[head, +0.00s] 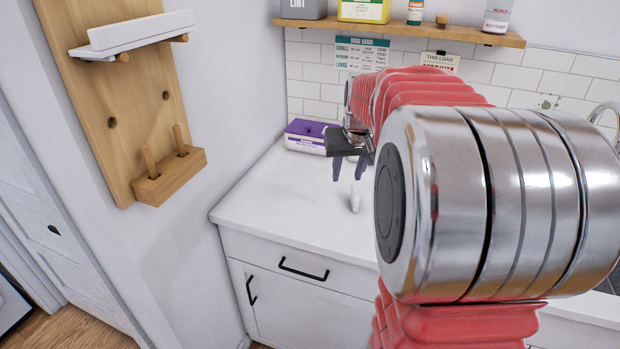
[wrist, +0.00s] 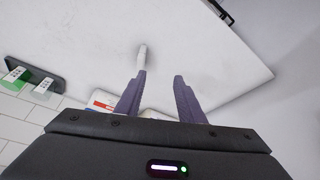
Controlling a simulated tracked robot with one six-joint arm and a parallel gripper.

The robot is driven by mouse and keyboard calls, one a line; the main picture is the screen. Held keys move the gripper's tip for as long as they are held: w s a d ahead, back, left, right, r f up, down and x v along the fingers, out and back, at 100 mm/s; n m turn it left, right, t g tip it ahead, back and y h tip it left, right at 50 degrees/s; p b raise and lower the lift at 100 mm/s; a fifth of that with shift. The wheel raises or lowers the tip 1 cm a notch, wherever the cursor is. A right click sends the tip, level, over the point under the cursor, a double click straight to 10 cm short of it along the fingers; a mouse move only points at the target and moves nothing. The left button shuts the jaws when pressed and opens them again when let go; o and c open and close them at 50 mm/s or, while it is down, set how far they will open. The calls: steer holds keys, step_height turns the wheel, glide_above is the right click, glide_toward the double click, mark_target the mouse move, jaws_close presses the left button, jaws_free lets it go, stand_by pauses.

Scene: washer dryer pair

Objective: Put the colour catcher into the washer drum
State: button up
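My gripper (head: 349,170) hangs above the white counter, its two purple fingers apart with nothing between them. In the wrist view the gripper (wrist: 159,75) is also open. A small white upright object (head: 355,200) stands on the counter below the fingers. It shows in the wrist view (wrist: 142,57) just past the left fingertip; I cannot tell if it touches. A purple and white box (head: 305,136) lies at the back left of the counter, beyond the gripper. I cannot tell which item is the colour catcher. The washer drum is not visible.
A wooden wall rack (head: 119,95) is on the left. A wooden shelf (head: 400,29) with bottles runs above the counter (head: 270,205). My arm hides the counter's right part. The counter's front left is bare.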

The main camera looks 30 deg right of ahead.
glide_toward(356, 191)
steer(key=r, duration=0.2)
steer(key=shift+s+a+m, duration=0.3)
steer(key=shift+s+a, duration=0.05)
steer(key=shift+f, duration=0.2)
steer(key=x, duration=0.8)
steer(key=shift+w+d+f, duration=0.1)
steer(key=shift+f, duration=0.05)
steer(key=shift+x, duration=2.65)
steer(key=shift+d, duration=0.1)
steer(key=shift+c, duration=0.5)
jaws_close()
